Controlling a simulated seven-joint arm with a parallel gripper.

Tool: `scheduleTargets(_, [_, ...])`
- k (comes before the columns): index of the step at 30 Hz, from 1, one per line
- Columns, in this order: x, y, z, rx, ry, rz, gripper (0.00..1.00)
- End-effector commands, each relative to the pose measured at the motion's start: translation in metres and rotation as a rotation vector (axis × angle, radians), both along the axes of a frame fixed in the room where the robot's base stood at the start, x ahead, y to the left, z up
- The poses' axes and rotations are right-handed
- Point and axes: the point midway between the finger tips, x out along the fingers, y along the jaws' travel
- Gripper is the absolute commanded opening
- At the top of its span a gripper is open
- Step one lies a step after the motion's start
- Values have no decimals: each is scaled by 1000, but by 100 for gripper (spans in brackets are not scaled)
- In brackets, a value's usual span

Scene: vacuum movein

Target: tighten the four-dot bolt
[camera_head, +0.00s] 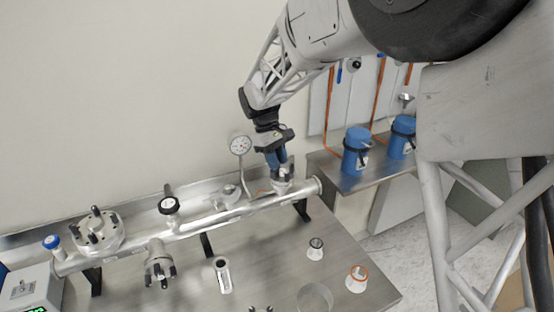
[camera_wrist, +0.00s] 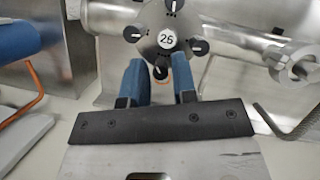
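In the wrist view a round metal flange (camera_wrist: 150,48) with a white "25" label carries several dark bolts around its rim. Dot marks on them are too small to read, so I cannot tell which is the four-dot bolt. My gripper (camera_wrist: 160,65) has its two blue fingers apart, on either side of the lowest bolt (camera_wrist: 160,73); a slight gap seems to show beside it. In the head view my gripper (camera_head: 278,172) points down over the right end of the pipe (camera_head: 235,212), where it hides most of the fitting (camera_head: 282,186) below it.
The pipe runs along a metal bench (camera_head: 260,245) on black supports. A side shelf holds blue canisters (camera_head: 356,150). A flange with bolts (camera_head: 97,230) is at left. Small fittings (camera_head: 316,248) stand on the front bench.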

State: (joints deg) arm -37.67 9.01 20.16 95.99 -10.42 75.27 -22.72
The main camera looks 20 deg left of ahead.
Motion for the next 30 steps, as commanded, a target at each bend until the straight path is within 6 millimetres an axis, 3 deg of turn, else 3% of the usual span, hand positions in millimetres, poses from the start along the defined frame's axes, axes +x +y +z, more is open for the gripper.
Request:
scheduleTargets(4, [0, 0, 0, 0, 0, 0, 26])
scheduleTargets(9, [0, 0, 0, 0, 0, 0, 0])
scheduleTargets(20, [0, 0, 0, 0, 1, -32, 0])
scheduleTargets(30, [1, 0, 0, 1, 1, -206, 0])
